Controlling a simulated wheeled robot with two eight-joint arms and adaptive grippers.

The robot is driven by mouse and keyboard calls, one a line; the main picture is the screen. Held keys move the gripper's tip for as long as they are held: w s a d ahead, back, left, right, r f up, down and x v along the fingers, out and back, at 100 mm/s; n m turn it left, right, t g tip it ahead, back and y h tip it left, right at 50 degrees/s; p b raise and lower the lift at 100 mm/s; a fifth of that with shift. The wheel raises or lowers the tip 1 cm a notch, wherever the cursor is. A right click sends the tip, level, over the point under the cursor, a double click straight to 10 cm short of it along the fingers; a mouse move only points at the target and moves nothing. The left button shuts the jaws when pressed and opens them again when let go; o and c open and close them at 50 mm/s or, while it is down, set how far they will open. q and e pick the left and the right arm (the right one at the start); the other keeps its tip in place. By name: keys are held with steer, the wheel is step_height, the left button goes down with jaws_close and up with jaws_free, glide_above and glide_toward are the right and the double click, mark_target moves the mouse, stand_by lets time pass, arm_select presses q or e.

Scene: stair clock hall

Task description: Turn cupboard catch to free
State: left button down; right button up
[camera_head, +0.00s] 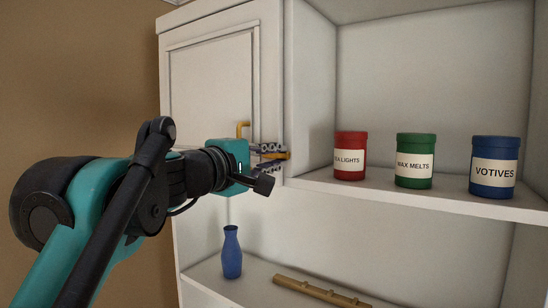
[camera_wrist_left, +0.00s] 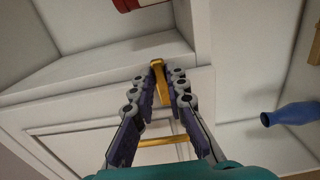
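The cupboard catch (camera_head: 287,155) is a small brass-coloured bar at the right edge of the white cupboard door (camera_head: 210,85). In the head view it lies roughly level, partly hidden by my fingers. In the left wrist view the catch (camera_wrist_left: 158,68) sits between the fingertips, with a finger close along each side. My left gripper (camera_head: 283,154) is closed in on the catch; it also shows in the left wrist view (camera_wrist_left: 162,84). The door looks shut. A brass handle (camera_head: 243,129) stands on the door just left of the gripper. My right gripper is not in view.
Red (camera_head: 350,156), green (camera_head: 414,161) and blue (camera_head: 495,167) labelled jars stand on the open shelf (camera_head: 320,181) to the right. Below are a blue vase (camera_head: 232,252) and a wooden peg rail (camera_head: 320,290). The space before the shelf is clear.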

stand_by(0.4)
arm_select(q)
steer(key=m+p, duration=0.1)
steer(key=m, duration=0.2)
steer(key=shift+m+p, duration=0.35)
steer(key=shift+m, duration=0.05)
steer(key=m+p, duration=0.1)
steer(key=m, duration=0.3)
steer(key=shift+m, duration=0.3)
steer(key=m+p, duration=0.1)
steer(key=m, duration=0.3)
steer(key=shift+m+p, duration=0.65)
steer(key=shift+m, duration=2.15)
steer(key=shift+f, duration=0.1)
steer(key=c, duration=1.5)
jaws_free()
steer(key=shift+c, duration=0.2)
